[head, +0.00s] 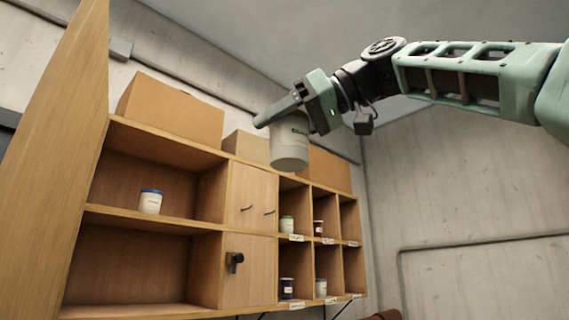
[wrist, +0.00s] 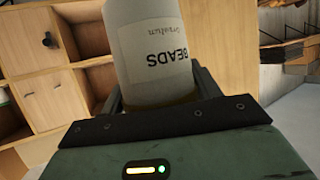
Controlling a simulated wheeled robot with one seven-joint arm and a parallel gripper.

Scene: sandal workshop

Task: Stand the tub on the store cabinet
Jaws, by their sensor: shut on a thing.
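A pale grey tub (head: 289,152) hangs upright in my gripper (head: 282,112), in front of the upper part of the wooden store cabinet (head: 226,192). The jaws are shut around the tub. In the wrist view the tub (wrist: 148,45) fills the space between the fingers, and its white label reads "BEADS" upside down. The cabinet has large open bays at left, two closed doors in the middle and small labelled cubbies at right. The tub hides part of the cabinet's top edge; whether it touches the cabinet cannot be told.
Cardboard boxes stand on the cabinet top: a large one (head: 172,108) at left, a smaller one (head: 246,146) in the middle and another (head: 329,168) at right. A blue-lidded jar (head: 151,201) stands in the upper left bay. Several small jars stand in the cubbies. The lower left bay is empty.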

